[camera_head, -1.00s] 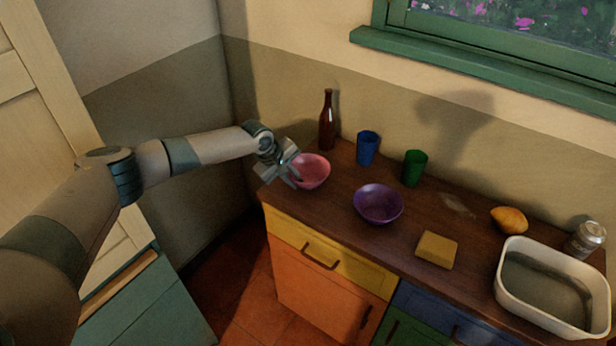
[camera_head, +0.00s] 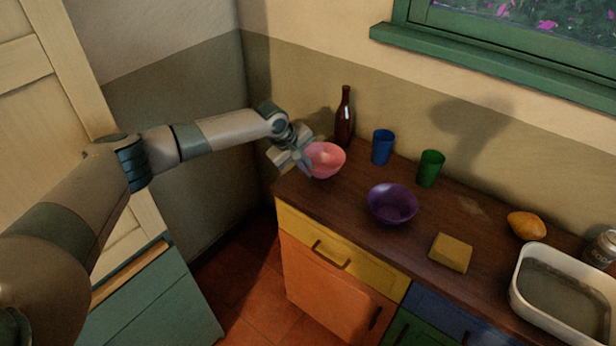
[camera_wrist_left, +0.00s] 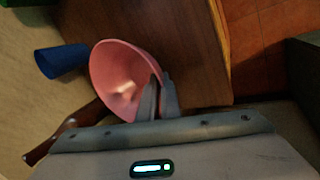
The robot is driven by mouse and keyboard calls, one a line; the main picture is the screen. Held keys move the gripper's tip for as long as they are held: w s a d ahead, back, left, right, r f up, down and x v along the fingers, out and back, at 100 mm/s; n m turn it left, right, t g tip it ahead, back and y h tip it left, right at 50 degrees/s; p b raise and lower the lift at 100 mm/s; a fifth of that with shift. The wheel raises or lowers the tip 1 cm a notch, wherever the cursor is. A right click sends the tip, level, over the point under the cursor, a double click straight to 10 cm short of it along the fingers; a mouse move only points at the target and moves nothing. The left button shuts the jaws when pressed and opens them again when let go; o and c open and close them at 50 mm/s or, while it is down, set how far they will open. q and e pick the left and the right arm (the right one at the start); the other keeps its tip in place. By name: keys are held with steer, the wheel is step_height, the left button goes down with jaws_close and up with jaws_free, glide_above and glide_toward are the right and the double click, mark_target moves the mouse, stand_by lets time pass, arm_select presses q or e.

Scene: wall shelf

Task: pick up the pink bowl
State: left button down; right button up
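The pink bowl (camera_head: 327,158) is at the left end of the wooden counter, near the brown bottle. My left gripper (camera_head: 306,166) is at the bowl's left side, shut on its rim. The bowl looks slightly raised above the counter. In the left wrist view, the two fingers (camera_wrist_left: 159,98) stand close together with the rim of the pink bowl (camera_wrist_left: 118,75) between them, one finger inside and one outside. The bowl's underside is hidden there. My right gripper is not in view.
The brown bottle (camera_head: 344,120), blue cup (camera_head: 382,148) and green cup (camera_head: 430,168) stand along the wall. The purple bowl (camera_head: 392,204), yellow block (camera_head: 451,253), orange fruit (camera_head: 526,226), white basin (camera_head: 518,290) and can (camera_head: 602,250) are to the right.

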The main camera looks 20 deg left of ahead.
arm_select(q)
steer(key=s+d+r+b, duration=0.3)
steer(key=s+d+r, duration=0.1)
steer(key=d+r, duration=0.4)
steer(key=shift+s+d, duration=0.25)
steer(key=shift+d, duration=1.15)
steer(key=shift+f, duration=0.1)
